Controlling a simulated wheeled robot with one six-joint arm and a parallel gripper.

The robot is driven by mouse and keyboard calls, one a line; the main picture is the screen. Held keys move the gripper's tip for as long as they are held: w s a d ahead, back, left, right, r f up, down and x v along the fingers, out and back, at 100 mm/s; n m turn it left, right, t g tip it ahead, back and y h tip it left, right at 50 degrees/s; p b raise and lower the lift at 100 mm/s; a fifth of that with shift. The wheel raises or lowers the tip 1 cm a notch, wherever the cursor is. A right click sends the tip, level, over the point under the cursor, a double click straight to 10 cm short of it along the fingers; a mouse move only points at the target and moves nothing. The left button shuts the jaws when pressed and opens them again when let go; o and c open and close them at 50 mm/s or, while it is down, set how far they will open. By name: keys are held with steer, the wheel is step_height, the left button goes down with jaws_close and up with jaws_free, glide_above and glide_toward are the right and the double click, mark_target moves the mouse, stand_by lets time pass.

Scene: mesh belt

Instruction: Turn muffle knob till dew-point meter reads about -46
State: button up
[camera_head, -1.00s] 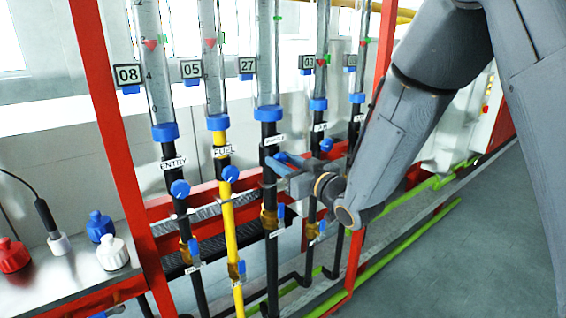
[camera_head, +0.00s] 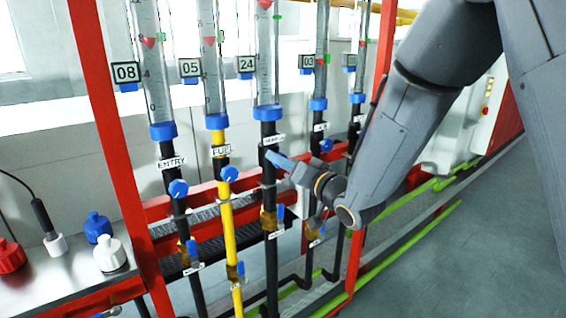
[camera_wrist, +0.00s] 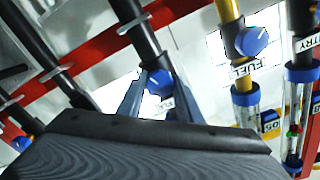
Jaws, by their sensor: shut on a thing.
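The muffle flow tube (camera_head: 267,60) is the middle one in the head view, with its label (camera_head: 273,139) below it and a small display (camera_head: 246,64) reading 24 beside it. Its red float shows at the top picture edge. My gripper (camera_head: 275,160) is at the valve just below the label. In the wrist view my gripper (camera_wrist: 158,88) has a blue-grey finger on each side of the blue muffle knob (camera_wrist: 160,82) and is shut on it. In the head view the fingers largely hide the knob. I cannot make out a dew-point meter in either view.
The fuel knob (camera_head: 229,174) and entry knob (camera_head: 178,188) are left of my gripper; another blue knob (camera_head: 326,145) is to its right. A red frame post (camera_head: 110,140) stands at left. A metal bench (camera_head: 75,275) holds blue, white and red capped bottles.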

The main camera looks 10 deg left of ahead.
stand_by(0.3)
steer(key=o, duration=1)
steer(key=shift+a, duration=0.1)
steer(key=shift+o, duration=0.2)
steer(key=b+v, duration=0.2)
steer(key=v, duration=0.6)
